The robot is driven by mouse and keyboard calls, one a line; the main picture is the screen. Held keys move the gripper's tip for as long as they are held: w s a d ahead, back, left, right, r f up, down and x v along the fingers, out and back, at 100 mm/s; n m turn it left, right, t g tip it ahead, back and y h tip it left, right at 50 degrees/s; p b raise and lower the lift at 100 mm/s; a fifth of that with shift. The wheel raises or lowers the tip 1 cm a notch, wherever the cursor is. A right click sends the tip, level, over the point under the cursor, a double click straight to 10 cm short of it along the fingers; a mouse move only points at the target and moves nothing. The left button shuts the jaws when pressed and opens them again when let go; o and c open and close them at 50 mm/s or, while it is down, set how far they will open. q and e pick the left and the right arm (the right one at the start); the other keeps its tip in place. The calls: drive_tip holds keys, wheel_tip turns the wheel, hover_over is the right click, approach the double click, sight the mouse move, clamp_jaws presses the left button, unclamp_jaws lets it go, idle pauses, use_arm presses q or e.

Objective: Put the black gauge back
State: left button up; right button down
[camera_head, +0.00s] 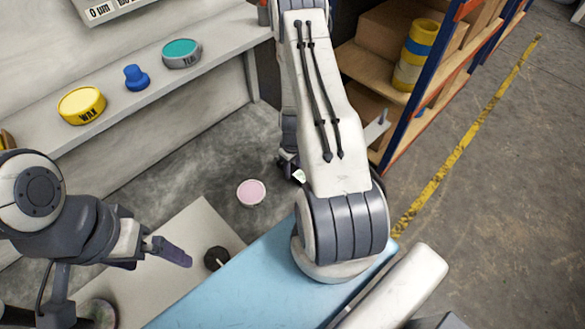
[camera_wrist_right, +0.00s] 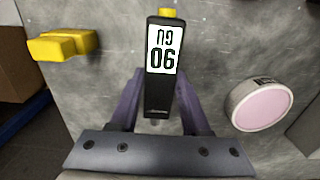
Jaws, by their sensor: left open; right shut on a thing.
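The black gauge (camera_wrist_right: 160,92) is upright in the right wrist view, between the purple-grey fingers of my right gripper (camera_wrist_right: 158,112), which is shut on it. Its white display shows large dark digits, upside down. Something yellow shows at its far end. In the head view my right gripper (camera_head: 291,168) is mostly hidden behind my own right arm; only a small white patch of the gauge (camera_head: 299,176) shows. My left gripper (camera_head: 160,258) is open and empty at the left, over a beige board and near a dark round knob-like thing (camera_head: 216,258).
A round tin with a pink top (camera_head: 251,193) stands on the grey surface, left of my right gripper. A yellow block (camera_wrist_right: 62,45) lies at the upper left in the wrist view. A shelf holds a yellow wax tin (camera_head: 82,105), a blue knob (camera_head: 136,77) and a teal-topped tin (camera_head: 181,53).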

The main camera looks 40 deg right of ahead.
drive_tip(key=shift+c, duration=1.4)
unclamp_jaws()
drive_tip(key=shift+r, duration=0.15)
wheel_tip(320, 180, up, 10)
drive_tip(key=p, duration=1)
drive_tip(key=shift+r, duration=0.15)
